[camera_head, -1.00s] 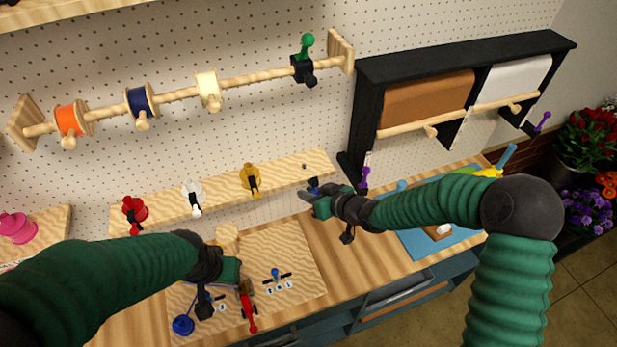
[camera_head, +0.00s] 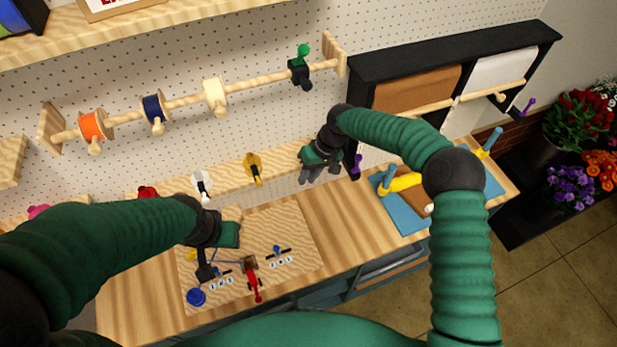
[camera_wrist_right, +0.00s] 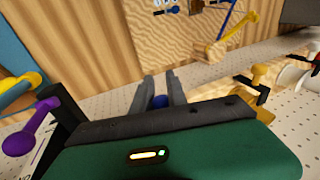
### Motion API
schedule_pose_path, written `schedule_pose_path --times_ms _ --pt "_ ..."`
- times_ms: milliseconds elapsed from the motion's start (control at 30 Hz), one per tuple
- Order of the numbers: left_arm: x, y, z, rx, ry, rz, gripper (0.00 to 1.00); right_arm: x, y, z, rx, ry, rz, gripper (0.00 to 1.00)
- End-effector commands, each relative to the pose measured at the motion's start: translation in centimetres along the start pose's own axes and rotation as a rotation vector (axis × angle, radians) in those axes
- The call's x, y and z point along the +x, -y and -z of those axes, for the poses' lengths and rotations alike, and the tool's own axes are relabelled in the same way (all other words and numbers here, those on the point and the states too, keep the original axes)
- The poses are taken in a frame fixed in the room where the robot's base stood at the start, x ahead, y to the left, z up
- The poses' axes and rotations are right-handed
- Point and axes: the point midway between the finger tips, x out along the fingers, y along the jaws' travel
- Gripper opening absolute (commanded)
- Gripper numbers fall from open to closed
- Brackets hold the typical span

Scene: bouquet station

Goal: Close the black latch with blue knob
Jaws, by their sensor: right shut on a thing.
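My right gripper (camera_head: 319,173) is at the right end of the wooden wall shelf, fingers pointing down. In the right wrist view its two fingers (camera_wrist_right: 163,92) stand close around a round blue knob (camera_wrist_right: 160,101), shut on it. The black latch under this knob is hidden behind my gripper in the head view, so I cannot tell its angle. My left gripper (camera_head: 222,234) is over the wooden board on the bench, seen from behind; its fingers are not clear.
A purple-knobbed black latch (camera_head: 355,165) stands just right of my right gripper. A yellow latch (camera_head: 254,169) and a white one (camera_head: 201,185) are on the shelf to the left. The black paper rack (camera_head: 357,92) is behind. The bench between the board (camera_head: 300,232) and blue mat (camera_head: 405,220) is clear.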

Motion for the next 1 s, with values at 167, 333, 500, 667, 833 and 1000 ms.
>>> schedule_pose_path --times_ms 167,333,500,667,833,1000 --pt "0.56 0.00 -0.13 0.000 0.000 0.000 0.36 -0.04 0.01 0.21 0.025 0.077 -0.001 0.00" --pt "0.75 0.00 -0.17 0.000 0.000 0.000 0.36 -0.23 0.04 0.19 0.040 0.125 -0.001 0.00" --pt "0.80 0.00 -0.18 0.000 0.000 0.000 0.36 -0.31 0.08 0.16 0.047 0.144 0.001 0.00" --pt "0.79 0.00 -0.18 0.000 0.000 0.000 0.36 -0.36 0.06 0.18 0.048 0.145 0.000 0.00" --pt "0.79 0.00 -0.18 0.000 0.000 0.000 0.36 -0.35 0.03 0.20 0.048 0.145 0.000 0.00" --pt "0.78 0.00 -0.18 0.000 0.000 0.000 0.36 -0.37 0.05 0.16 0.048 0.145 0.000 0.38"
